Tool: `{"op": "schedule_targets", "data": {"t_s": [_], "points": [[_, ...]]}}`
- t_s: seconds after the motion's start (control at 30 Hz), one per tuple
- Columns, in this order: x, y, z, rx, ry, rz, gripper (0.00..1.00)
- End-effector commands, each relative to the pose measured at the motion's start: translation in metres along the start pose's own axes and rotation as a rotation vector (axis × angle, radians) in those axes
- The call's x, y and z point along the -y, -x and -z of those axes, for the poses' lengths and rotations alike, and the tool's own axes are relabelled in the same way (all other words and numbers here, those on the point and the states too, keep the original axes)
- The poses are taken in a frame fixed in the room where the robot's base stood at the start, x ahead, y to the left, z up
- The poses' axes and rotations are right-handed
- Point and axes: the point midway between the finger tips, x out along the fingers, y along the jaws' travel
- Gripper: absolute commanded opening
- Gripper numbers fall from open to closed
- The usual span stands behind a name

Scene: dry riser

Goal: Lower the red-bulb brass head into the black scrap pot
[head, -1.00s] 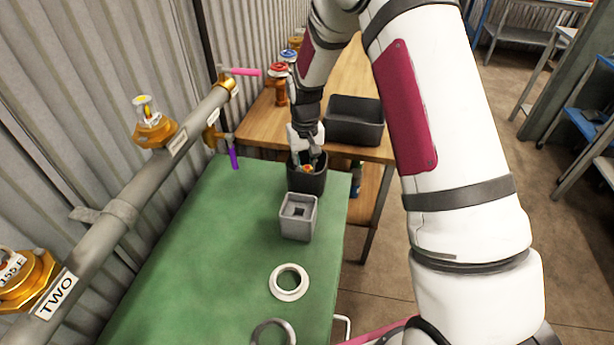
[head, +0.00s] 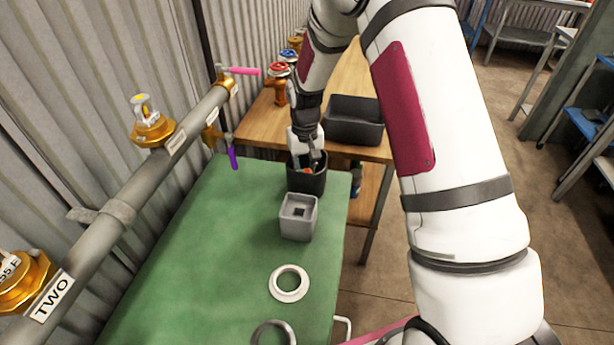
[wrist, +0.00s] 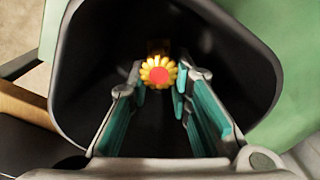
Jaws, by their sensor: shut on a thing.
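The black scrap pot (head: 306,181) stands on the green bench top at its far right end. My gripper (head: 311,160) points down into the pot's mouth, its fingertips inside the rim. In the wrist view my gripper (wrist: 160,85) is shut on the red-bulb brass head (wrist: 158,72), whose yellow toothed ring and red centre show between the teal pads. The dark inner wall of the pot (wrist: 225,45) surrounds it. In the head view only a bit of orange shows between the fingers. The head's lower end and the pot floor are dark.
A grey square socket block (head: 298,218) stands just in front of the pot. A white ring (head: 289,283) and a grey ring (head: 273,333) lie nearer. A black bin (head: 354,120) sits on the wooden table behind. A pipe with brass heads (head: 153,130) runs along the left.

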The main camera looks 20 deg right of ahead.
Motion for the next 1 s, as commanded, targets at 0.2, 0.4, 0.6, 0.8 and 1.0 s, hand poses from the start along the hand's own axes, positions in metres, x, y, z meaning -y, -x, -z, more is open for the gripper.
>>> {"op": "schedule_targets", "data": {"t_s": [0.2,0.4,0.6,0.8,1.0], "points": [[0.0,0.0,0.0,0.0,0.0,0.0,0.33],[0.0,0.0,0.0,0.0,0.0,0.0,0.43],[0.0,0.002,0.0,-0.001,0.0,0.0,0.43],[0.0,0.027,0.001,-0.005,0.0,0.0,0.43],[0.0,0.068,0.001,-0.005,0.0,0.0,0.43]]}}
